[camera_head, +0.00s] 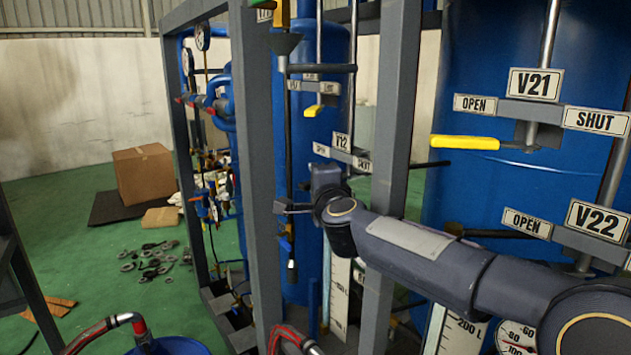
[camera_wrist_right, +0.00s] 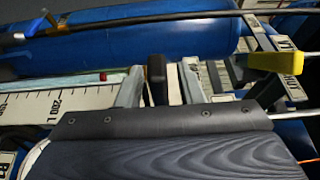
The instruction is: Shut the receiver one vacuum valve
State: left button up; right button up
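In the head view, the left blue vessel (camera_head: 312,150) carries an upper valve with a short yellow handle (camera_head: 313,110) below small OPEN and SHUT plates. The plate V12 (camera_head: 342,142) is lower on the same vessel. Which one is the vacuum valve is not marked. My right gripper (camera_head: 288,208) is below and left of V12, apart from the yellow handle. My left gripper is out of view.
Grey frame posts (camera_head: 398,120) stand beside the vessels. A second blue vessel at right has plates V21 (camera_head: 535,84) and V22 (camera_head: 598,220), and a yellow handle (camera_head: 465,142) under V21's OPEN plate. A cardboard box (camera_head: 143,174) is on the floor at left.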

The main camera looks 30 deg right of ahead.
jog(key=shift+s, duration=0.1)
jog(key=v, duration=0.7)
jog(key=shift+s+a, duration=0.2)
jog(key=shift+s, duration=0.1)
